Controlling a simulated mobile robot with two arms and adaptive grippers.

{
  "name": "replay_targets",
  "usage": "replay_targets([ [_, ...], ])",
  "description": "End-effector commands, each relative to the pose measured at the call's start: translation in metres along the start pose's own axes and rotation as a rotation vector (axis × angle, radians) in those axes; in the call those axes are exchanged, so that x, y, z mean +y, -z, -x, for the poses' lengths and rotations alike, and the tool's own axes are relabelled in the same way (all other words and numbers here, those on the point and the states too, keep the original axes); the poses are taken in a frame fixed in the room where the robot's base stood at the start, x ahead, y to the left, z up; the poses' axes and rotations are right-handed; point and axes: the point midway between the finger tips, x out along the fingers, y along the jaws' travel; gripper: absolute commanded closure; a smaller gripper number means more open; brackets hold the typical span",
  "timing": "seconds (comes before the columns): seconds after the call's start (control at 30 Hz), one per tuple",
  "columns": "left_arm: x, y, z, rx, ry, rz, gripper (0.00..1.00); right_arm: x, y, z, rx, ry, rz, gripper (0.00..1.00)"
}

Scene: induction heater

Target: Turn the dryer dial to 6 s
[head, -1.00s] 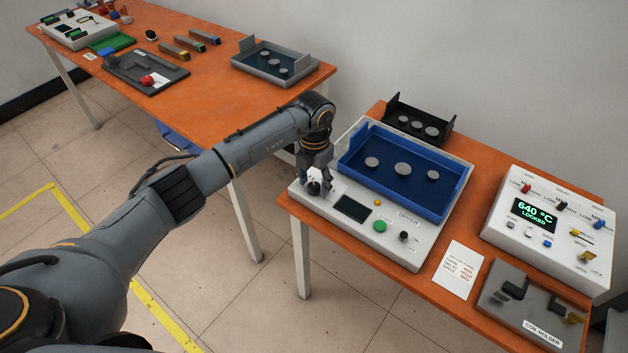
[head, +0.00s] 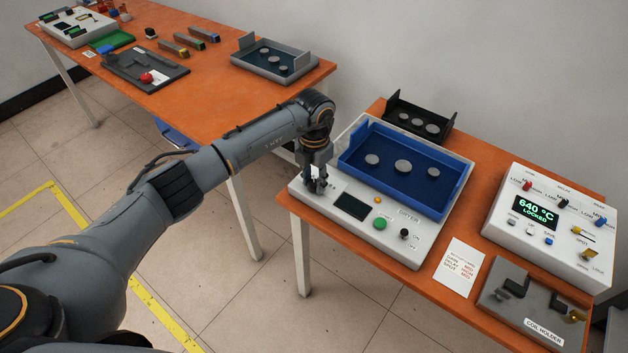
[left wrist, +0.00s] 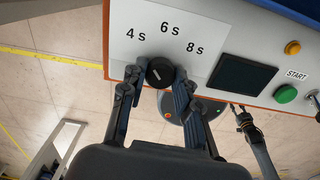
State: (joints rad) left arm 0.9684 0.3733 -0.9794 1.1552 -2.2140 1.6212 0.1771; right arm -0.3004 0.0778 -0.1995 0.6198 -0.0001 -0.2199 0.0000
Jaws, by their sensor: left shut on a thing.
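The dryer dial (left wrist: 160,72) is a round black knob on the light dryer panel (head: 413,232), below the printed marks 4 s, 6 s and 8 s in the left wrist view. My left gripper (left wrist: 157,85) has one finger on each side of the dial and is shut on it. A small pale mark shows on the knob, but I cannot tell surely which time it points to. In the head view my left gripper (head: 316,186) hides the dial at the dryer's left front. A dark arm end, probably my right gripper (left wrist: 241,114), shows small below the panel edge.
A blue tray (head: 450,204) with metal discs sits behind. A heater unit (head: 520,243) reads 640 °C LOCKED.

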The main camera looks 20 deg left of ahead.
Motion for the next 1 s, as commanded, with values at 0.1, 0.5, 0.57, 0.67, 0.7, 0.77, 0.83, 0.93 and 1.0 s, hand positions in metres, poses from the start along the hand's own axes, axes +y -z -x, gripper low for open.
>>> replay_targets([
  [0.1, 0.001, 0.0, -0.003, -0.001, -0.002, -0.069, 1.0, 0.0, -0.001, -0.011, 0.0, 0.0, 0.0, 0.7],
  [0.5, 0.001, 0.0, -0.003, -0.001, -0.003, -0.403, 1.0, 0.0, -0.004, -0.044, 0.0, 0.0, 0.0, 0.7],
  [0.57, 0.001, 0.0, -0.003, 0.0, -0.003, -0.449, 1.0, 0.0, -0.004, -0.048, 0.0, 0.0, 0.0, 0.7],
  [0.67, 0.001, 0.0, -0.003, -0.001, -0.003, -0.52, 1.0, 0.0, -0.005, -0.054, 0.0, -0.001, 0.0, 0.7],
  [0.7, 0.001, 0.0, -0.003, 0.0, -0.002, -0.547, 1.0, 0.0, -0.005, -0.057, 0.0, -0.001, 0.001, 0.7],
  [0.77, 0.001, 0.0, -0.003, 0.0, -0.002, -0.582, 1.0, 0.0, -0.006, -0.059, 0.0, -0.001, 0.001, 0.7],
  [0.83, 0.001, 0.0, -0.002, -0.001, -0.002, -0.618, 1.0, 0.001, -0.006, -0.062, 0.0, -0.002, 0.001, 0.7],
  [0.93, 0.001, 0.0, -0.002, 0.0, -0.001, -0.659, 1.0, 0.001, -0.006, -0.065, -0.001, -0.003, 0.002, 0.7],
  [1.0, 0.001, 0.0, -0.001, 0.0, -0.001, -0.681, 1.0, 0.002, -0.006, -0.067, -0.001, -0.003, 0.002, 0.7],
])
